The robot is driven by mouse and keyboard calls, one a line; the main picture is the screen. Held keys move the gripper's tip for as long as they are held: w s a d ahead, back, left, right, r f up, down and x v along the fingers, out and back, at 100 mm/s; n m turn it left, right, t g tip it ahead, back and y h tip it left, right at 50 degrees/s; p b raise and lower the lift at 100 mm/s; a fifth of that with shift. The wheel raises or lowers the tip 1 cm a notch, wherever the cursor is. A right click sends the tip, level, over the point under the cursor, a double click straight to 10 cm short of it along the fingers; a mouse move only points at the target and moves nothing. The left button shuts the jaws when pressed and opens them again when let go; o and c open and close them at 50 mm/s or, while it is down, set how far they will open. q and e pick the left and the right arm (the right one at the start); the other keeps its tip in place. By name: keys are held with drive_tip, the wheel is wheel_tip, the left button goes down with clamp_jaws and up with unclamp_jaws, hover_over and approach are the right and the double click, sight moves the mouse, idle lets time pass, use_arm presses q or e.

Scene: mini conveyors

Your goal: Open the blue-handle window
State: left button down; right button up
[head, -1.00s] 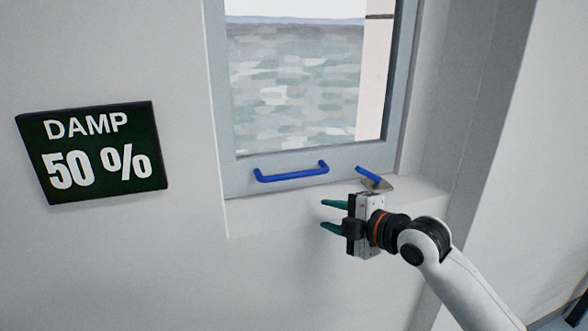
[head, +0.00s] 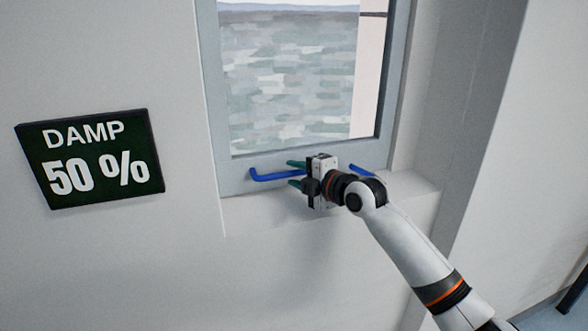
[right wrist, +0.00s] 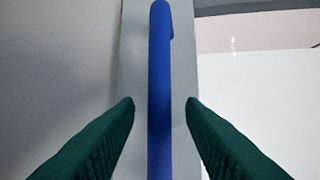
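The window (head: 230,179) has a grey frame and looks closed in the head view. Its blue bar handle (head: 274,175) lies along the bottom rail, with its right part hidden behind my right gripper (head: 296,174). In the right wrist view the handle (right wrist: 160,90) runs between the two green fingers of my right gripper (right wrist: 160,104). The fingers are open, with a gap on both sides of the bar. My left gripper is not in view.
A dark sign (head: 92,158) reading "DAMP 50 %" hangs on the wall left of the window. The sill (head: 410,192) juts out below the window at the right. The wall below the window is clear.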

drive_tip(key=shift+w+a+f, duration=0.15)
drive_tip(key=shift+w+a, duration=0.25)
drive_tip(key=shift+w, duration=0.05)
drive_tip(key=shift+c, duration=0.6)
clamp_jaws()
